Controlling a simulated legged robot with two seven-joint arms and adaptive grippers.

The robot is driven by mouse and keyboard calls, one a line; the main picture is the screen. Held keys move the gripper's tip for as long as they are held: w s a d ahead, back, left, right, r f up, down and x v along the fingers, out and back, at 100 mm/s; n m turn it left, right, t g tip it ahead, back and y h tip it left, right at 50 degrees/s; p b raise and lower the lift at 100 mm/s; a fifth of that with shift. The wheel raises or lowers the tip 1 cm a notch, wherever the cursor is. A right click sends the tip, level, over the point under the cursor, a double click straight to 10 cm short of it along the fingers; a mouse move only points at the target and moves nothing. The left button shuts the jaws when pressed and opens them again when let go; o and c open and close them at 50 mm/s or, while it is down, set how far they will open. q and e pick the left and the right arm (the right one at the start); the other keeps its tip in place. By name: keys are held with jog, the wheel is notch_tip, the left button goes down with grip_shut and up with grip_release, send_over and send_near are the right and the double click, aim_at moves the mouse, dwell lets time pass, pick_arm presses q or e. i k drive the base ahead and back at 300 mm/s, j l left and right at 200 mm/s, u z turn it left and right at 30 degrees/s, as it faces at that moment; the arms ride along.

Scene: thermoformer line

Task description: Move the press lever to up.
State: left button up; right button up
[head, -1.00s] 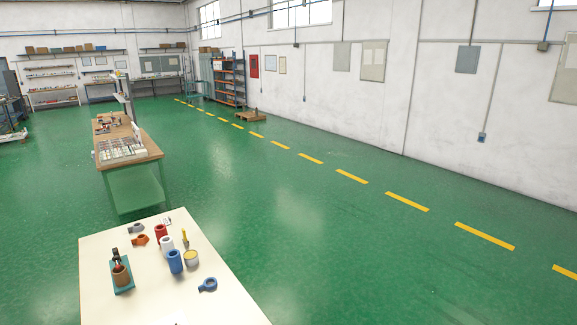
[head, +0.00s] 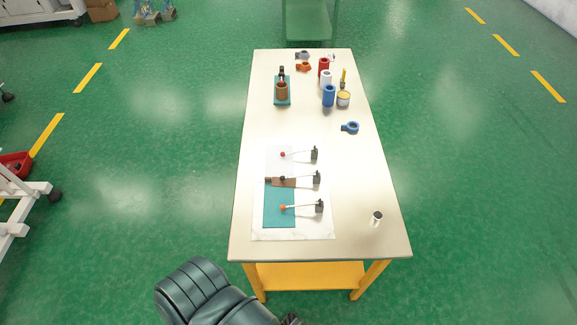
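Three small levers stand on a white sheet at the near left of the table: one with a red knob (head: 283,154), one with a dark knob (head: 283,178) and one with an orange knob (head: 284,208). Each has a thin rod running left from a black base block, and the rods look about level. I cannot tell which lever is the press lever; any labels are too small to read. Neither of my grippers is in view.
The cream table (head: 350,229) has yellow legs and a lower shelf. Coloured cylinders, clamps, a tin and a teal-based fixture (head: 282,103) stand at its far end. A metal cup (head: 377,219) stands near right. A dark ribbed object (head: 205,290) is bottom left. Green floor is clear on the right.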

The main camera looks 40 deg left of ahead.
aim_at(282, 178)
jog(key=k+j, duration=0.2)
jog(key=j, duration=0.15)
jog(key=k+j, duration=0.25)
jog(key=k+j+z, duration=0.1)
jog(key=j, duration=1.2)
jog(key=i+j, duration=0.1)
jog(key=j, duration=0.7)
jog(key=i+z, duration=0.05)
